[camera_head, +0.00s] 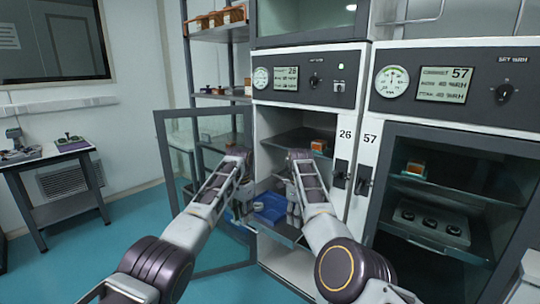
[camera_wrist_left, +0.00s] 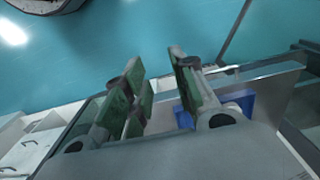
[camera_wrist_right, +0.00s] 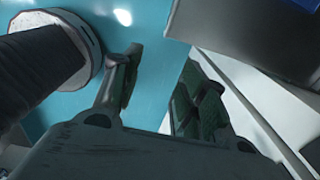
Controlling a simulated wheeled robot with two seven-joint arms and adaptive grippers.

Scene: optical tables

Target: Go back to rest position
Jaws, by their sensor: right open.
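My left gripper (camera_head: 241,208) is at the open front of cabinet 26 (camera_head: 318,75), close to the left side of a blue tray (camera_head: 270,207). In the left wrist view its green-padded fingers (camera_wrist_left: 165,95) stand apart with nothing between them. Some blue (camera_wrist_left: 243,104) shows behind the right finger there. My right gripper (camera_head: 292,196) is at the tray's right side, partly hidden behind its own arm. In the right wrist view its fingers (camera_wrist_right: 155,95) are open, and only floor shows between them. Both arms reach forward from the bottom of the head view.
Cabinet 26's glass door (camera_head: 205,250) stands swung open to the left of my left arm. An orange-brown box (camera_head: 319,146) sits on its upper shelf. Cabinet 57's glass door (camera_head: 440,215) is on the right. A small side table (camera_head: 60,205) stands far left, with clear floor before it.

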